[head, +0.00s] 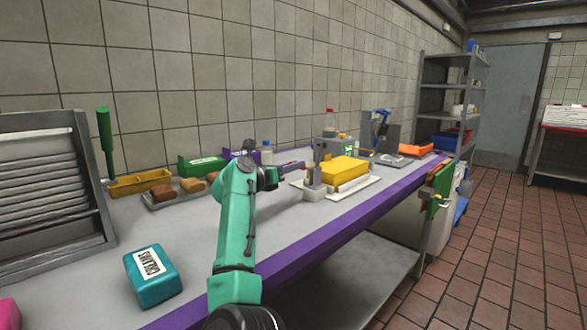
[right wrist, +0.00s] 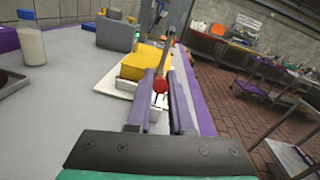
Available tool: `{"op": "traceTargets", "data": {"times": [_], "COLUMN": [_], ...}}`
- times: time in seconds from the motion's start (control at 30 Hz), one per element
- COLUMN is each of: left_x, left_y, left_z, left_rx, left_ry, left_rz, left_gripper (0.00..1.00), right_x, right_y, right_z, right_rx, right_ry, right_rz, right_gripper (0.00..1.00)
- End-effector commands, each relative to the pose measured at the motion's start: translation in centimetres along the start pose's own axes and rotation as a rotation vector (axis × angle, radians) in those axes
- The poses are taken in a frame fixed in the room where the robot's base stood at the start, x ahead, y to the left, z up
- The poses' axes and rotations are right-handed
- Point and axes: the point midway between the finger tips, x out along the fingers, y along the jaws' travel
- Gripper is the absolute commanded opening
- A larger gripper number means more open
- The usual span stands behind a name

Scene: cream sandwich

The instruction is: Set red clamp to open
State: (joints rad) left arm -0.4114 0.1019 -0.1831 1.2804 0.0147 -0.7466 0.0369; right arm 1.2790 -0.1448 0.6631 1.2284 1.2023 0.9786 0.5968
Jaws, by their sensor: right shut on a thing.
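The red clamp shows in the right wrist view as a red ball-shaped knob (right wrist: 160,86) with a grey metal lever rising behind it. My right gripper (right wrist: 160,78) has its two purple fingers closed on either side of the knob. In the head view my teal right arm reaches over the bench, and its gripper (head: 292,167) is at the left side of the grey clamp fixture (head: 314,178). The knob is too small and covered to make out there. A yellow block (head: 343,169) is just right of the fixture on a white board (head: 353,190). My left gripper is not in view.
A teal labelled box (head: 152,277) lies at the front left of the bench. A tray with brown pieces (head: 170,195), a yellow bin (head: 141,183), a green box (head: 202,165) and a white bottle (head: 266,153) stand along the back. The grey bench top between is clear.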

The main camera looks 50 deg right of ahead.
Motion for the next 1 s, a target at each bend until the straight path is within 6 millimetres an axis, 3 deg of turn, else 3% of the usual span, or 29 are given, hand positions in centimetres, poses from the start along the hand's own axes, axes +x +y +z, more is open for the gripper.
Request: {"op": "traceTargets", "data": {"times": [0.2, 0.23, 0.3, 0.67, 0.77, 1.0], "left_x": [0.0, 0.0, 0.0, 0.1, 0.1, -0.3], "left_y": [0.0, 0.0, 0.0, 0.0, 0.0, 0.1], "left_z": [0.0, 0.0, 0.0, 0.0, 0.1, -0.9], "left_rx": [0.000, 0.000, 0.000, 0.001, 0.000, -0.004], "left_ry": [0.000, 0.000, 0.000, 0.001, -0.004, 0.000], "left_rz": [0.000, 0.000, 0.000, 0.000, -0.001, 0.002], "left_gripper": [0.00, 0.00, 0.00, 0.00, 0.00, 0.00], "right_x": [0.0, 0.0, 0.0, -0.3, -1.6, -7.1], "right_y": [-0.1, -0.1, -0.1, 0.0, 0.1, 0.1], "right_z": [0.3, 0.3, 0.3, 0.1, 0.0, 0.0], "right_rx": [0.002, 0.002, 0.002, 0.000, 0.000, 0.001], "right_ry": [-0.007, -0.007, -0.006, -0.002, -0.002, -0.003], "right_rz": [0.001, 0.001, 0.001, 0.001, 0.002, 0.004], "right_gripper": [0.00, 0.27, 0.49, 0.49, 0.49, 0.49]}}
